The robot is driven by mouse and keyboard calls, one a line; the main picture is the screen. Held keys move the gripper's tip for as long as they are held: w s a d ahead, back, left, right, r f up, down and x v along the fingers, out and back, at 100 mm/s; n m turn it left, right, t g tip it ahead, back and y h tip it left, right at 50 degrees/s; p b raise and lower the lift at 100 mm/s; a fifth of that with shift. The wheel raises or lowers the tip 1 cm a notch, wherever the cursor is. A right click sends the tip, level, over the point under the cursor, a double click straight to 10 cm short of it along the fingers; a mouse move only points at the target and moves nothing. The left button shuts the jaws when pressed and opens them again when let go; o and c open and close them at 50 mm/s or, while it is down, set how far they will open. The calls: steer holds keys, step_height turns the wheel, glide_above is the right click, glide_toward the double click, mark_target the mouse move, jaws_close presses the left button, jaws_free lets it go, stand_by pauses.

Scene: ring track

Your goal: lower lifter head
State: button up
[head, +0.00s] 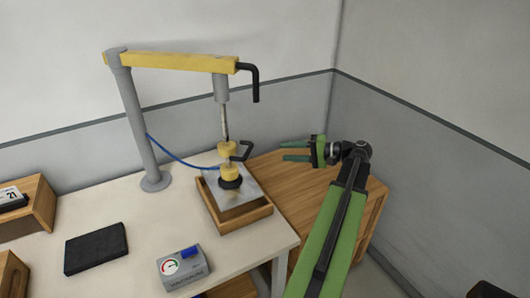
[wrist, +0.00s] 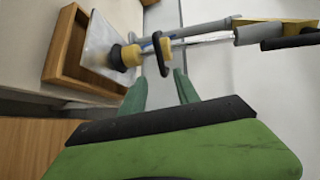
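The lifter head (head: 230,172) is a yellow body with a black handle (head: 242,150) and a black suction cup (head: 231,184) below. It hangs on a thin rod from a grey cylinder (head: 221,88) under a yellow boom (head: 175,62). The cup is at or just above a metal plate (head: 238,200); I cannot tell if it touches. My gripper (head: 284,151) is open and empty, to the right of the head, its fingers pointing at the handle. In the wrist view the handle (wrist: 161,54) lies just beyond the open fingertips of my gripper (wrist: 161,76).
The plate lies over a wooden tray (head: 236,222) at the table's right edge. A gauge box (head: 184,270) with a blue switch and a dark pad (head: 96,248) are on the table (head: 150,225). A blue hose (head: 172,153) runs to the head. A wooden cabinet (head: 300,190) stands at right.

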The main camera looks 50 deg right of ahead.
mark_target(248, 150)
steer(key=b+x, duration=0.3)
steer(key=x, duration=1.3)
steer(key=shift+s+r, duration=0.1)
jaws_close()
stand_by(0.6)
